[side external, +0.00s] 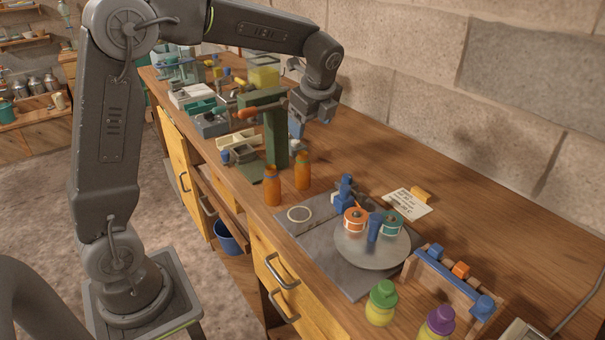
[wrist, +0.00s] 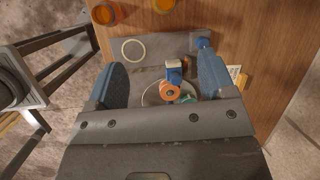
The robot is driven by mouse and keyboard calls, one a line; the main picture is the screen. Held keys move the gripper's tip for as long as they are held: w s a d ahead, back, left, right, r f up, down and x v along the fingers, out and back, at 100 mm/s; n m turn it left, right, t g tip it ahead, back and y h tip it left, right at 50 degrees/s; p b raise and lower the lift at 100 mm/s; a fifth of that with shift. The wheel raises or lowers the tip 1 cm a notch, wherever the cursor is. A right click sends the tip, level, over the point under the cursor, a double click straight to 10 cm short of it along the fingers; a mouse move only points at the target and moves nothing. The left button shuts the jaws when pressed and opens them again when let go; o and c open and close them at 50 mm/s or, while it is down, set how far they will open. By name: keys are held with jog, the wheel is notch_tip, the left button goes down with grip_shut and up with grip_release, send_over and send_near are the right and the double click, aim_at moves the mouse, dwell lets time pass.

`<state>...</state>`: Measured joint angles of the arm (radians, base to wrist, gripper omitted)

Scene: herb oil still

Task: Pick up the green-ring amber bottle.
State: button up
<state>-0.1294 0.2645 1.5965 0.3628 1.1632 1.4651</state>
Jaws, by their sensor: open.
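Two amber bottles stand upright on the wooden bench in the side view, a nearer one (side external: 272,188) and one to its right (side external: 303,173). Their neck rings are too small for me to tell which is green. In the wrist view, the bottles show from above at the top edge, one at left (wrist: 106,14) and one partly cut off (wrist: 163,5). My gripper (side external: 296,129) is above and behind the bottles in the side view, apart from both. Its blue fingers (wrist: 162,64) are spread in the wrist view with nothing held between them.
A grey mat (side external: 289,222) bears a pale ring mark and a round plate (side external: 372,254) with orange and teal spools. A green post (side external: 275,137) stands behind the bottles. A green-capped bottle (side external: 381,303) and a purple-capped one (side external: 437,325) stand at front. The right bench is mostly clear.

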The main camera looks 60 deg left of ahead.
aim_at(301, 160)
jog(key=w+a+f, duration=0.1)
jog(key=f, duration=0.2)
jog(key=w+a+f+m, duration=0.1)
jog(key=a+f, duration=0.1)
jog(key=f, duration=0.1)
jog(key=w+a+f+m, duration=0.1)
jog(key=a+f, duration=0.1)
jog(key=f, duration=0.2)
jog(key=shift+a+f+g+y, duration=0.1)
jog(key=shift+a+g+y, duration=0.05)
jog(key=shift+g+y, duration=0.15)
jog(key=shift+s+x, duration=0.2)
jog(key=shift+x, duration=1.1)
jog(key=shift+s+x, duration=0.25)
jog(key=shift+x, duration=1.05)
jog(key=c, duration=1)
jog(key=shift+c, duration=0.2)
